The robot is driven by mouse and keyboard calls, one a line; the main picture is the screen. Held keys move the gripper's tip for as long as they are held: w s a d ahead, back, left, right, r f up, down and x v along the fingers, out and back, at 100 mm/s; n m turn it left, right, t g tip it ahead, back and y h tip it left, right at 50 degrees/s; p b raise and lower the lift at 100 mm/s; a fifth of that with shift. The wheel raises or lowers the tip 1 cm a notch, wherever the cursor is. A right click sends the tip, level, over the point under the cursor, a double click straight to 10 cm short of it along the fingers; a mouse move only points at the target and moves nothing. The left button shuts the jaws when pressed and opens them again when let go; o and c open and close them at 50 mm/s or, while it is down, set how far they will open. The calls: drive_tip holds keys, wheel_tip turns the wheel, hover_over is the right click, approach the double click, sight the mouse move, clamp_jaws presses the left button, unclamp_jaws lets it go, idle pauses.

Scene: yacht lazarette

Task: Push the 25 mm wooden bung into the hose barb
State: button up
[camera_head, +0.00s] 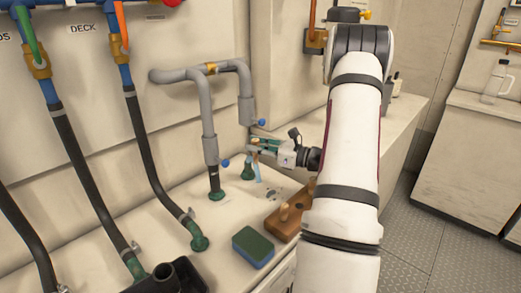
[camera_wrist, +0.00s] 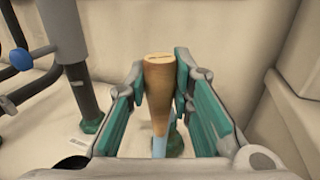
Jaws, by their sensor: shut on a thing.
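My gripper (camera_wrist: 160,83) is shut on a tapered wooden bung (camera_wrist: 159,98), wide end up and narrow end down. In the head view my gripper (camera_head: 262,146) is above the counter, by a green hose barb (camera_head: 247,171). In the wrist view the green barb (camera_wrist: 175,144) shows low behind the bung. A pale blue upright streak (camera_head: 257,169) stands beside the barb and also shows below the bung in the wrist view (camera_wrist: 159,147). I cannot tell whether the bung touches the barb.
A wooden block (camera_head: 278,224) with a peg in it and a green-and-blue sponge (camera_head: 253,246) lie in front. A grey pipe (camera_head: 209,125) with a blue-handled valve (camera_head: 224,163) rises to the left. Black hoses (camera_head: 150,160) run down at the left.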

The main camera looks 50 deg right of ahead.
drive_tip(key=shift+w+d+f+b, duration=0.1)
drive_tip(key=shift+w+b, duration=0.25)
drive_tip(key=shift+w, duration=1.55)
drive_tip(key=shift+s+f+b, duration=0.1)
drive_tip(key=shift+f+b, duration=1)
drive_tip(key=shift+f, duration=0.85)
drive_tip(key=o, duration=1)
drive_tip(key=shift+r, duration=0.1)
